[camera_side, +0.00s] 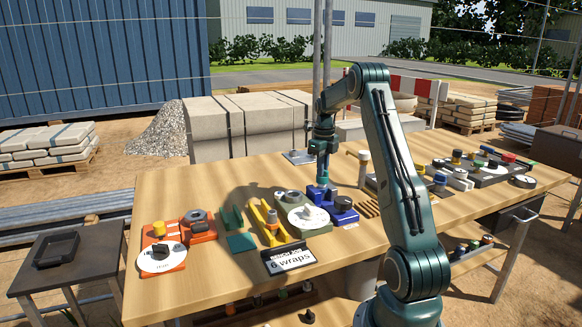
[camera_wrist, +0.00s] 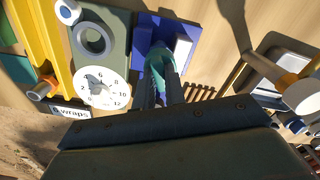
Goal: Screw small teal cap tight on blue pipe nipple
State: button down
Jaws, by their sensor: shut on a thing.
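My gripper (camera_side: 322,182) points straight down over the blue fixture (camera_side: 343,204) near the middle of the bench. In the wrist view its fingers (camera_wrist: 160,84) are shut on a small teal cap (camera_wrist: 158,62), which sits at the blue fixture (camera_wrist: 184,44). The blue pipe nipple cannot be made out; the cap and fingers cover that spot. I cannot tell how far the cap is seated on it. In the side view the cap is too small and hidden to make out.
Left of the fixture stands an olive block with a grey ring and white numbered dial (camera_wrist: 101,88). Beyond it are a yellow holder (camera_side: 268,224) and a "6 wraps" sign (camera_side: 290,258). Brown slats (camera_side: 367,208) lie to the right. Bare wood (camera_side: 180,290) is free at front left.

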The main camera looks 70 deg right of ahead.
jog(key=m, duration=0.3)
jog(key=shift+a+f+m, duration=0.1)
jog(key=shift+f+m, duration=0.25)
jog(key=shift+m, duration=0.05)
jog(key=c, duration=1.3)
grip_release()
